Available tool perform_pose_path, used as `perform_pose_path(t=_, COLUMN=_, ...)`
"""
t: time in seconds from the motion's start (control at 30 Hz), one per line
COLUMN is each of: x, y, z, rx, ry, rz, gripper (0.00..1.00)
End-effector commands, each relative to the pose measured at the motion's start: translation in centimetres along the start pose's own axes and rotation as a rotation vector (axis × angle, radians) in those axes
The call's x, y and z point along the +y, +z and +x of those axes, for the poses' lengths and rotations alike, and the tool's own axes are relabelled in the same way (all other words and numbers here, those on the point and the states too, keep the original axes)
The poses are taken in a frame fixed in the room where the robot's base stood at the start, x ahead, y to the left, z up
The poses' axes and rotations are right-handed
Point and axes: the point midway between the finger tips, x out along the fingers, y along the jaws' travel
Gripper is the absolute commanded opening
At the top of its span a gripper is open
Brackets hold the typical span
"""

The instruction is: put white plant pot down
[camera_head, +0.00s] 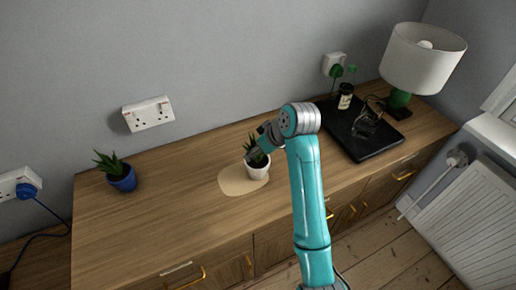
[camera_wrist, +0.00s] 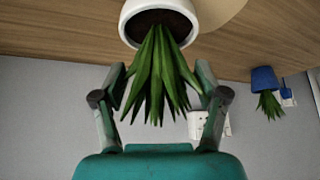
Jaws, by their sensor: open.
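The white plant pot (camera_head: 258,172) with a spiky green plant stands upright on a pale round mat (camera_head: 231,183) on the wooden sideboard. In the wrist view, which is upside down, the pot (camera_wrist: 131,14) is at the top with its leaves (camera_wrist: 157,75) pointing down the picture. In the wrist view my gripper (camera_wrist: 160,82) is open, with one finger on each side of the leaves and both clear of the pot's wall. In the head view the gripper and arm partly hide the leaves.
A blue pot with a plant (camera_head: 122,181) stands at the left of the sideboard (camera_head: 160,220). At the right are a black tray (camera_head: 365,143) holding a dark jar and a glass item, and a lamp (camera_head: 420,60). Wall sockets (camera_head: 148,113) are behind. Wood between the two pots is clear.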

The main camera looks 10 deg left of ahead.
Motion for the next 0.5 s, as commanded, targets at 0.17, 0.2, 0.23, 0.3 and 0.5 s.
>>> perform_pose_path(t=0.17, x=0.1, y=-0.1, z=-1.9, rx=0.003, ry=0.003, rz=0.000, gripper=0.73)
perform_pose_path(t=0.2, x=0.1, y=-0.1, z=-2.5, rx=0.003, ry=0.004, rz=0.000, gripper=0.73)
perform_pose_path(t=0.23, x=0.1, y=-0.1, z=-3.0, rx=0.003, ry=0.004, rz=-0.001, gripper=0.73)
perform_pose_path(t=0.3, x=0.1, y=-0.2, z=-4.2, rx=0.003, ry=0.003, rz=-0.001, gripper=0.73)
perform_pose_path(t=0.5, x=0.1, y=-0.1, z=-6.7, rx=0.002, ry=0.002, rz=0.001, gripper=0.73)
